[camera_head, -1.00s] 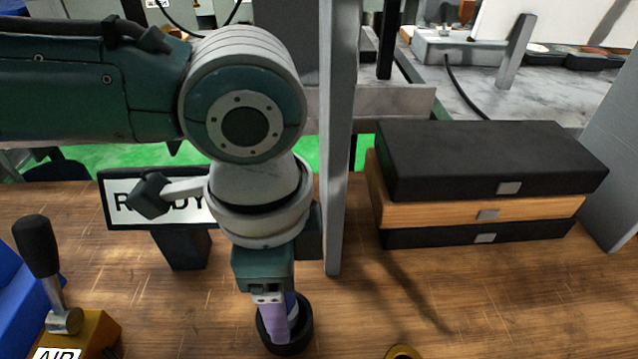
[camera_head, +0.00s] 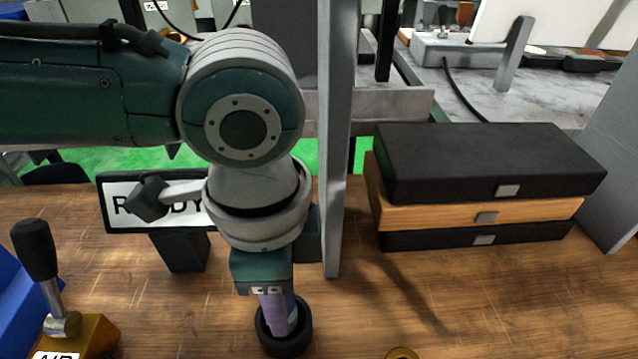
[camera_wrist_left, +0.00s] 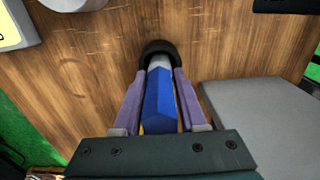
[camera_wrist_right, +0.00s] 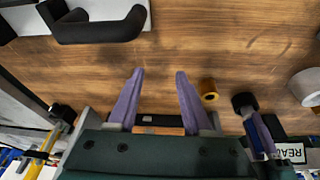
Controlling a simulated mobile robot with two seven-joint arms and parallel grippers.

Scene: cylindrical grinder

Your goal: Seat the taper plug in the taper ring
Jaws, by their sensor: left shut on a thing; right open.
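The taper plug, with a blue handle (camera_wrist_left: 160,100) and a pale metal front part (camera_wrist_left: 158,63), is gripped by my left gripper (camera_wrist_left: 158,84). The black taper ring (camera_wrist_left: 160,46) stands on the wooden bench; it also shows in the head view (camera_head: 284,348). The plug points down at the ring, and its front end is at or inside the opening. How deep it sits is hidden. My left gripper (camera_head: 278,318) is shut on the plug just above the ring. My right gripper (camera_wrist_right: 160,72) is open and empty, above the bench.
A stack of flat boxes (camera_head: 490,165) lies right of a grey upright post (camera_head: 338,150). A READY sign (camera_head: 120,205) stands behind my left arm. A lever (camera_head: 55,285) is at the left. A small brass ring (camera_wrist_right: 209,89) lies on the bench.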

